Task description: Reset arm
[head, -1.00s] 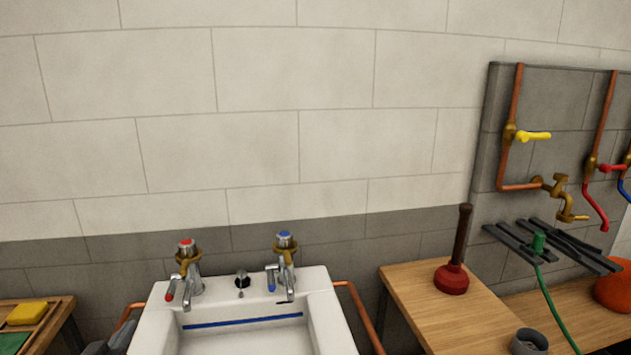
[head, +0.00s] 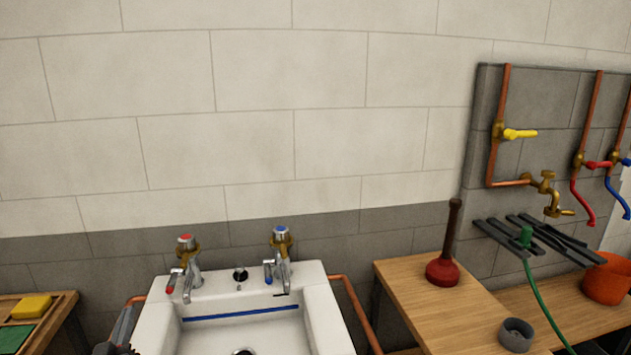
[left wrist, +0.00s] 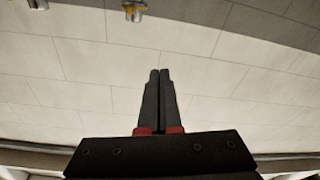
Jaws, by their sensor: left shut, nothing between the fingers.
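My left gripper (left wrist: 160,75) shows in the left wrist view with its two dark fingers pressed together and nothing between them. Pale wall tiles lie behind the fingers, and parts of two taps show at that view's top left edge. In the head view, a dark part of my left arm shows at the lower left, beside the left side of the white sink (head: 158,322). The fingertips are hard to make out there. My right gripper is not clearly in either view.
The sink has a red-marked tap (head: 188,265) and a blue-marked tap (head: 281,262). A plunger (head: 443,272) and a grey cup (head: 516,336) stand on a wooden bench (head: 425,300). Valves and pipes line a grey panel (head: 480,110). A yellow sponge (head: 31,306) lies at left.

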